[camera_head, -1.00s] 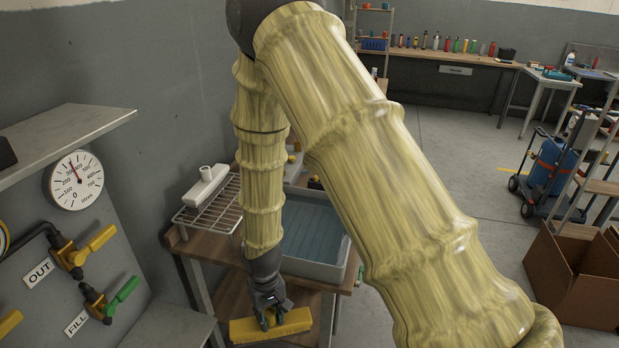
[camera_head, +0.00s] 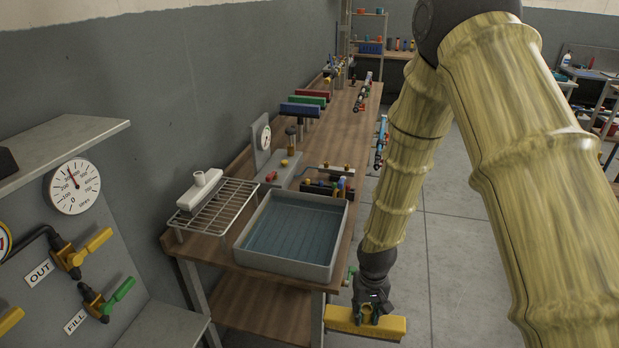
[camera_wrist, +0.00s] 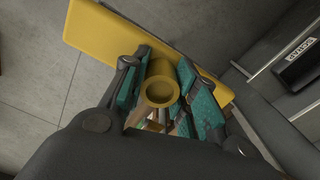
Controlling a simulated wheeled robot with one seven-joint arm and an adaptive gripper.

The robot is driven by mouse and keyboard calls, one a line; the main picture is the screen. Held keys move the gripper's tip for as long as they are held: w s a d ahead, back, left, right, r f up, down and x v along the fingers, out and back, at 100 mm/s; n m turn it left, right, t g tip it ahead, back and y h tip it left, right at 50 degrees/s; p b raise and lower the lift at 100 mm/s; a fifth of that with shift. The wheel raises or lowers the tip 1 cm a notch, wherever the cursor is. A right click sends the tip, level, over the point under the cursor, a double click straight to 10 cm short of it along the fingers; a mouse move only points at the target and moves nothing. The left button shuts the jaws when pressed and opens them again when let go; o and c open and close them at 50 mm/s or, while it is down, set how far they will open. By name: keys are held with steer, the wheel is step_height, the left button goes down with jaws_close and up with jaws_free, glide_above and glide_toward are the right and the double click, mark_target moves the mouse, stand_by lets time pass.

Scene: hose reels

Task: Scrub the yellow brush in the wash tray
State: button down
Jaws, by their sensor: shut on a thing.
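The yellow brush (camera_head: 352,323) is a long block held by my gripper (camera_head: 375,310), out to the right of the bench's front corner. In the wrist view the yellow brush (camera_wrist: 95,32) lies beyond my gripper (camera_wrist: 160,98), whose teal-padded fingers are shut around its round yellow socket. The bristles are hidden. The grey wash tray (camera_head: 347,232) stands on the wooden bench, with a blue-grey ribbed inside. The brush is apart from the tray, to its right and in front.
A wire rack (camera_head: 247,187) with a white brush (camera_head: 200,188) stands left of the tray. Behind the tray are small fittings (camera_head: 330,187) and a gauge stand (camera_head: 262,145). A valve panel (camera_head: 100,220) is at the left. The floor right of the bench (camera_head: 450,260) is clear.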

steer(key=shift+w+a+r+p, duration=0.1)
steer(key=shift+r+p, duration=0.3)
steer(key=shift+r, duration=0.4)
step_height(320, 180, up, 3)
steer(key=shift+f+p, duration=0.15)
steer(key=shift+p, duration=1.1)
steer(key=shift+f, duration=0.2)
